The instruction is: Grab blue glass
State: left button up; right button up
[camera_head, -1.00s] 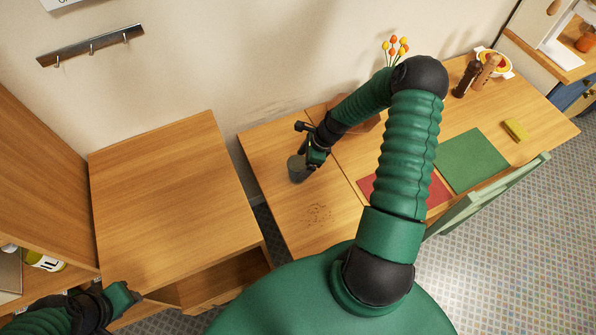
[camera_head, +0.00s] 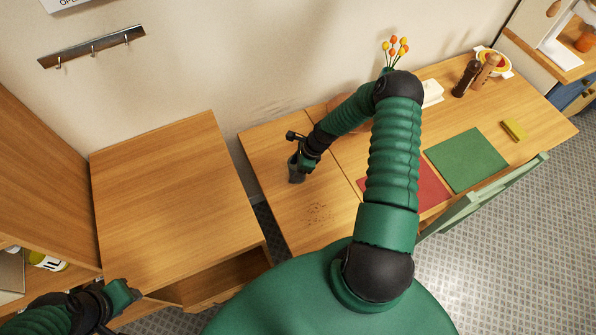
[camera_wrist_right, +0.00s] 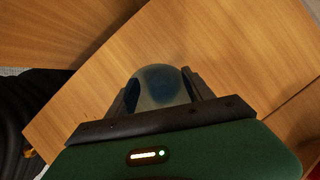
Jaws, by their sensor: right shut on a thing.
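The blue glass (camera_head: 295,171) stands at the left end of the long wooden table (camera_head: 285,211). It looks dark grey-blue in the head view; in the right wrist view the glass (camera_wrist_right: 157,84) shows as a translucent bluish round shape. My right gripper (camera_head: 298,160) reaches it from the right; in the right wrist view my right gripper (camera_wrist_right: 158,92) has one finger on each side of the glass and is shut on it. My left gripper (camera_head: 127,294) is at the lower left, away from the glass; its fingers are too unclear to tell.
A bare wooden cabinet top (camera_head: 170,190) is left of the table across a gap. A red mat (camera_head: 425,187), a green mat (camera_head: 466,160), a yellow sponge (camera_head: 513,130), two mills (camera_head: 467,78) and a flower vase (camera_head: 385,71) are on the right. A green chair (camera_head: 485,197) stands at the front.

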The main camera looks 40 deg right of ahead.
jog(key=c, duration=0.6)
jog(key=shift+r, duration=0.1)
